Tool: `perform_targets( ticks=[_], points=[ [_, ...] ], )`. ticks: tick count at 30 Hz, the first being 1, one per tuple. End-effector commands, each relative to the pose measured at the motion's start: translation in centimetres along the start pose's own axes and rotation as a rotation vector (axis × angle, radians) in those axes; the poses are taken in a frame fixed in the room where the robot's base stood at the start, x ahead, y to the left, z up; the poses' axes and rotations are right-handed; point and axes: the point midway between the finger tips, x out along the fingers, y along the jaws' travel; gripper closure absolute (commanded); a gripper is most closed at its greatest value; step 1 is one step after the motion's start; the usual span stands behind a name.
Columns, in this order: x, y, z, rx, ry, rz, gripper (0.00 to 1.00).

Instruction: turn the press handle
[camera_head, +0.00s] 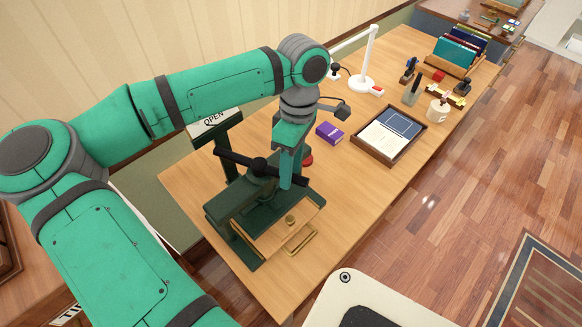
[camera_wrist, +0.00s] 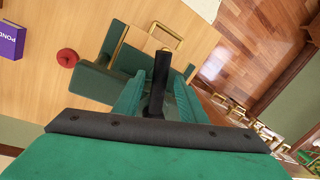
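The dark green press (camera_head: 222,208) stands on the wooden table at its near left end. Its black press handle (camera_head: 238,160) is a bar running across the top. My gripper (camera_head: 292,180) points down at the right-hand arm of the handle. In the wrist view, the black handle (camera_wrist: 160,80) lies between my two green fingers (camera_wrist: 158,95). Narrow gaps seem to show on both sides of it, so the fingers look open around it. The fingertips' exact contact is hard to see.
A round red object (camera_wrist: 67,57) lies beside the press.

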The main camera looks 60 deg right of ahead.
Motion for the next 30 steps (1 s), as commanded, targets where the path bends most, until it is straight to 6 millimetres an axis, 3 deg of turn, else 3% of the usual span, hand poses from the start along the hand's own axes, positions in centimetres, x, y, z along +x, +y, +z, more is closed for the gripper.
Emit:
perform_targets(
  ticks=[5, 19, 24, 30],
  points=[
    [-1.2, 0.0, 0.0, 0.000, 0.001, 0.001, 0.62],
    [-9.2, 0.0, 0.0, 0.000, 0.001, 0.001, 0.62],
    [-10.5, 0.0, 0.0, 0.000, 0.001, 0.000, 0.62],
    [-10.8, 0.0, 0.0, 0.001, 0.000, 0.000, 0.62]
  ],
)
